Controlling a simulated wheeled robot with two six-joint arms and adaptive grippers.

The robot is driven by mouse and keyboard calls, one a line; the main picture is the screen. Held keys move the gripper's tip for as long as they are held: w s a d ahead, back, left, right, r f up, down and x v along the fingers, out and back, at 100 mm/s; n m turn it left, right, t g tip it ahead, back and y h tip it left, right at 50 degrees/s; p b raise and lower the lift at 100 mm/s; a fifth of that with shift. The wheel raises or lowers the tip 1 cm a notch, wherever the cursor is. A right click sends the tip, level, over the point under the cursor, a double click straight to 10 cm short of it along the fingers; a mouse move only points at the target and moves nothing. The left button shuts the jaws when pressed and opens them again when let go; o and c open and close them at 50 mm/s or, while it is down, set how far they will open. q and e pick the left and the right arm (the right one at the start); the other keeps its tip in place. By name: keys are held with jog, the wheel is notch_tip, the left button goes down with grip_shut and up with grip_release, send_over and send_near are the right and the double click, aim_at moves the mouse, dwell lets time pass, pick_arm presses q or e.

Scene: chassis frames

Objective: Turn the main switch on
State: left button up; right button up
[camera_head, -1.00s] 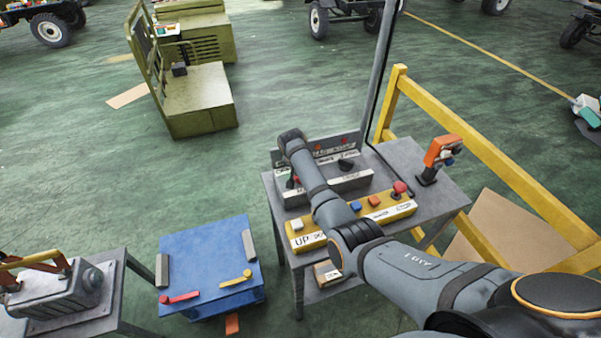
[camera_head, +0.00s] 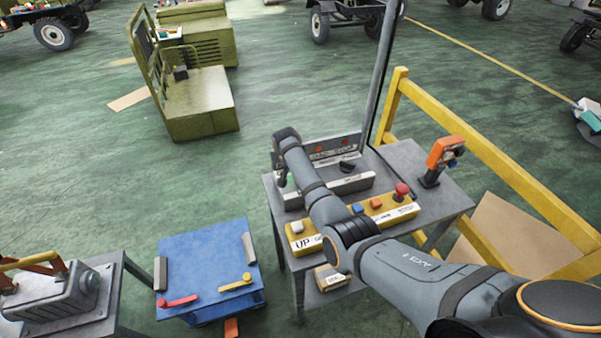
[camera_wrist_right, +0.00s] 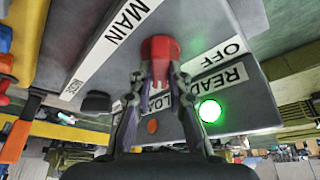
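The main switch is a red knob (camera_wrist_right: 160,48) on a grey panel face, beside labels reading MAIN, OFF, READY and LOAD. My right gripper (camera_wrist_right: 161,72) has its two fingers on either side of the red knob, and they appear closed on it. A round green lamp (camera_wrist_right: 210,111) glows next to the READY label. In the head view my right arm reaches over the grey control box (camera_head: 345,184) and hides much of its left part; its gripper is mostly hidden there. My left gripper is not in view.
A yellow button box (camera_head: 305,243) with a red mushroom button (camera_head: 402,189) lies in front of the grey box. A black knob (camera_wrist_right: 95,101) sits near the red one. An orange handheld device (camera_head: 440,155) and a yellow rail (camera_head: 490,160) stand to the right. A blue table (camera_head: 205,260) is left.

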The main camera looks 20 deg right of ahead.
jog(key=o, duration=0.5)
jog(key=shift+c, duration=0.2)
jog(key=v, duration=1.2)
jog(key=shift+w, duration=0.1)
